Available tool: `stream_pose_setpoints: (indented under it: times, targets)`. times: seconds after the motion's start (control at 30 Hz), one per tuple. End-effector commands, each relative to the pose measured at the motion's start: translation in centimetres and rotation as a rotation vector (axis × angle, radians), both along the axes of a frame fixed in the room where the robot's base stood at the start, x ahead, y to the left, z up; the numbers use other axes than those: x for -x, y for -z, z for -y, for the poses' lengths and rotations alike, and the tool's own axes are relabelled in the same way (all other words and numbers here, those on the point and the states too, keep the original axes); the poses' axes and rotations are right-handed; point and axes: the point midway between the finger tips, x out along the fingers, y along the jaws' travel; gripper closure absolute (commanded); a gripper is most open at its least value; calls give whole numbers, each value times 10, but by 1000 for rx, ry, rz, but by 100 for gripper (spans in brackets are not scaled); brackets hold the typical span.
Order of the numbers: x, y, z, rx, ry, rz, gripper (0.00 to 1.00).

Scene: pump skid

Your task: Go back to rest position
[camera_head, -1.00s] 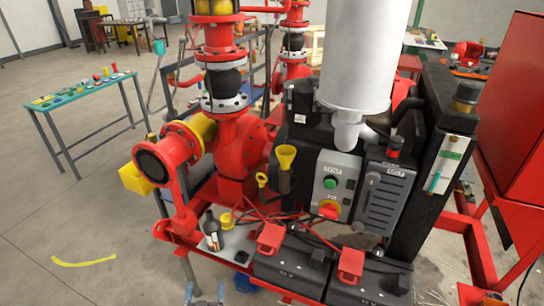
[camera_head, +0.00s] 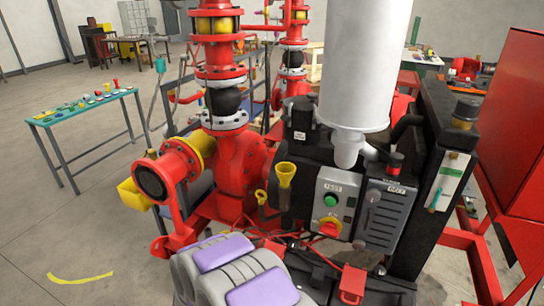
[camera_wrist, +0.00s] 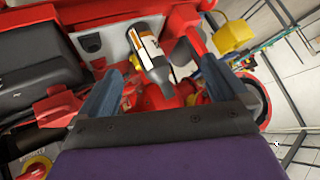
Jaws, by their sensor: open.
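My gripper (camera_wrist: 160,98) shows in the wrist view with two blue-grey fingers spread apart. A dark bottle with a white and orange label (camera_wrist: 148,52) stands beyond and between the fingertips, apart from them as far as I can tell. In the head view my grey and purple arm covers the lower middle, hiding the bottle and my gripper's fingers. The red pump (camera_head: 240,160) stands behind my arm.
A control box (camera_head: 335,203) with a green button and a red-yellow switch faces me, right of a yellow funnel (camera_head: 285,180). Black batteries with red clamps (camera_head: 352,283) lie at the front. A green table (camera_head: 88,110) with small items stands left. Open floor lies at left.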

Motion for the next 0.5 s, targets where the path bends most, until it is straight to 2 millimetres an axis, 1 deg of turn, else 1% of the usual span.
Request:
stream_pose_setpoints:
  times: [0.03,0.17,0.27,0.37,0.5]
  targets:
    - [-1,-17,6,-15,-13,-29,0]
    - [8,-49,23,-26,-63,-117,0]
    - [17,-75,40,-29,-100,-176,0]
    - [30,-99,62,-22,-138,-235,0]
    - [54,-129,98,5,-186,-314,0]
